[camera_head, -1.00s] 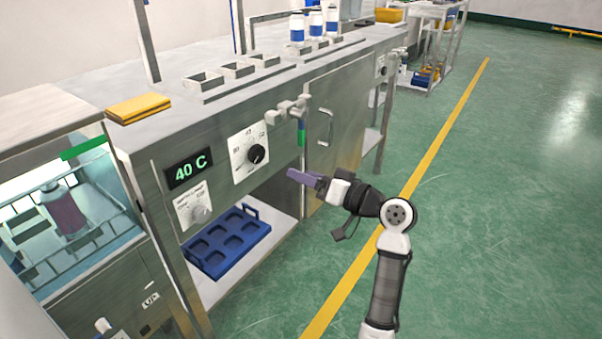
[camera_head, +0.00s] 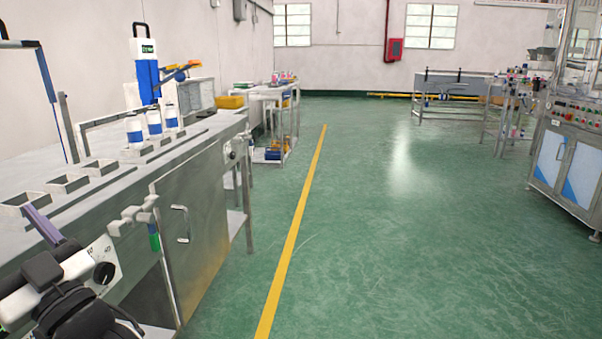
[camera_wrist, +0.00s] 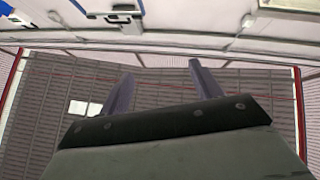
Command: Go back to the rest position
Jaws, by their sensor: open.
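My gripper (camera_head: 42,226) is at the lower left of the head view, in front of the steel bench. Its purple fingers point up and to the left, and my dark wrist covers part of the bench's control panel. In the wrist view my gripper (camera_wrist: 158,85) shows two purple fingers spread apart with nothing between them. Behind them is a grey ribbed surface that looks like the ceiling or a far wall.
The steel bench (camera_head: 200,225) fills the left, with several white-and-blue cans (camera_head: 154,123) and a blue device (camera_head: 147,80) on it. Green floor (camera_head: 400,220) with a yellow line (camera_head: 295,225) is clear ahead. A steel machine (camera_head: 570,150) stands at right.

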